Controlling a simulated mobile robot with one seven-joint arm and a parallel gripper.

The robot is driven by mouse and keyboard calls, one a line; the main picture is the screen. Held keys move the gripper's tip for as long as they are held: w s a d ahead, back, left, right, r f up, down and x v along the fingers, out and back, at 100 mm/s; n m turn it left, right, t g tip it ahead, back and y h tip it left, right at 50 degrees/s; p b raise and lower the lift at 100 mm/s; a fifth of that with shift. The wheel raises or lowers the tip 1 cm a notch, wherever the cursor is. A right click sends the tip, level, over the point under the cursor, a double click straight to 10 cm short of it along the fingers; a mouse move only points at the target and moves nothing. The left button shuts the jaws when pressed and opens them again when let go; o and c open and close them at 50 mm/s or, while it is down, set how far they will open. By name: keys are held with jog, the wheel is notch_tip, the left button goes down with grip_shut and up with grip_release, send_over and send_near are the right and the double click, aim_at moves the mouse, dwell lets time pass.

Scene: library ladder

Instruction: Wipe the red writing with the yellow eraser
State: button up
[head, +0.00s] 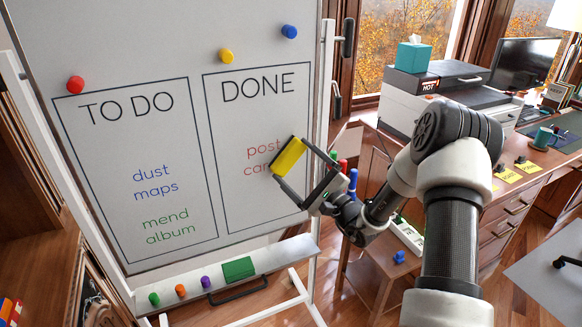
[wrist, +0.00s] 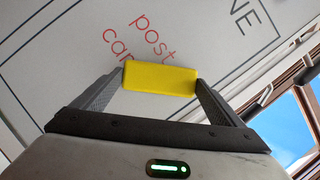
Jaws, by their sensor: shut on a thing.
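In the wrist view the eraser (wrist: 160,78) spans between both fingers. I cannot tell whether it touches the board.
Red, yellow and blue magnets (head: 227,56) sit along the board's top. The board's tray (head: 270,262) holds a green eraser (head: 238,269) and several coloured pieces. Blue "dust maps" and green "mend album" writing are in the TO DO box. A desk with a printer (head: 430,90) stands right.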

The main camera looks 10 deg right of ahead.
aim_at(302, 153)
jog(key=shift+w+d+b, duration=0.2)
jog(key=shift+d, duration=0.55)
jog(key=shift+w+d+b, duration=0.2)
jog(key=shift+d, duration=0.5)
jog(key=shift+s+a, duration=0.85)
jog(key=shift+a, duration=2.25)
jog(key=shift+s+a, duration=0.85)
jog(key=shift+a, duration=2.25)
jog(key=shift+s+a, duration=0.85)
jog(key=shift+a, duration=2.25)
jog(key=shift+r+p, duration=1.05)
jog(key=shift+r, duration=0.05)
jog(key=shift+w+d+f, duration=0.1)
jog(key=shift+w+d, duration=0.1)
jog(key=shift+d, duration=0.8)
jog(key=shift+w+d, duration=0.2)
jog(key=shift+d, duration=0.75)
jog(key=shift+w+d+b, duration=0.15)
jog(key=shift+w+d, duration=0.45)
jog(key=shift+d, duration=1.25)
jog(key=shift+w+d+b, duration=0.15)
jog(key=shift+w+d, duration=0.45)
jog(key=shift+d, duration=1.25)
jog(key=shift+w+d+b, duration=0.15)
jog(key=shift+w+d, duration=0.45)
jog(key=shift+d, duration=1.25)
